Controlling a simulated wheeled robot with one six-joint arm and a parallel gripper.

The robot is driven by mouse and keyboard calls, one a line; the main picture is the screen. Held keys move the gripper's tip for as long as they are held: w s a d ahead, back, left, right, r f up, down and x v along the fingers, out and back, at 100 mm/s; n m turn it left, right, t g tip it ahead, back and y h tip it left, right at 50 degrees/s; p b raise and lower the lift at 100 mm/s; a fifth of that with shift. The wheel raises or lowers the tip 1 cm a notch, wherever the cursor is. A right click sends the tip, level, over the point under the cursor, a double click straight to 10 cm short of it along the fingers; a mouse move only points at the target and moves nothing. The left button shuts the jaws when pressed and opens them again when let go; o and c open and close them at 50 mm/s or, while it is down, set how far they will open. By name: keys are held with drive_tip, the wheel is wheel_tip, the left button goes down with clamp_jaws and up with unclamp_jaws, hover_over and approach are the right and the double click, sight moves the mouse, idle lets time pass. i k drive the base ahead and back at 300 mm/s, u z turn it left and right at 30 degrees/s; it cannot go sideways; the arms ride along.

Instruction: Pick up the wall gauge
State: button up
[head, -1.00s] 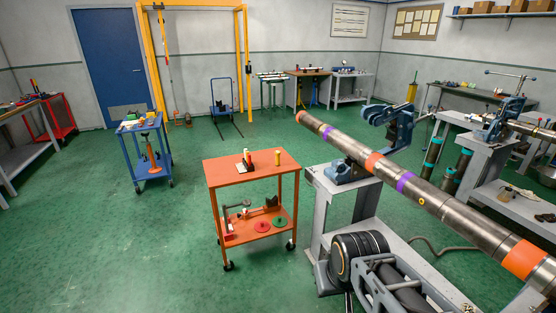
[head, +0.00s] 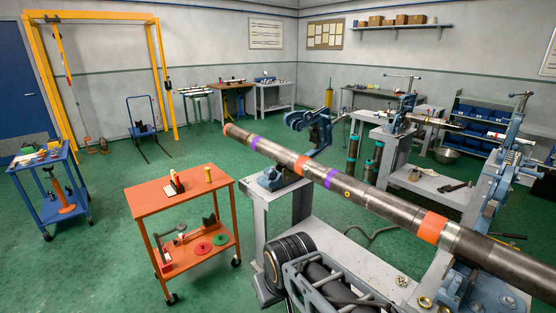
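I cannot pick out the wall gauge with certainty. A small black, white and red item (head: 174,187) stands on the top of the orange cart (head: 150,203), too small to identify, with a yellow cylinder (head: 208,173) beside it. Small metal pieces, including a brass ring (head: 425,302), lie on the grey bench at the lower right. A long steel pipe (head: 380,200) with orange and purple bands rests across blue vises. No gripper fingertips show clearly. A black ringed cylinder and grey bracket at the bottom may be part of my arm.
The orange cart's lower shelf holds a red disc (head: 202,247) and a green disc (head: 220,239). A blue cart (head: 70,222) stands at left. A yellow gantry frame (head: 165,80) and benches stand at the back. Green floor is open at lower left and between cart and gantry.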

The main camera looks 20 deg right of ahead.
sight(207, 169)
drive_tip(key=z, duration=0.55)
drive_tip(key=i, duration=2.1)
drive_tip(key=u, duration=0.95)
drive_tip(key=i, duration=0.6)
drive_tip(key=u, duration=0.45)
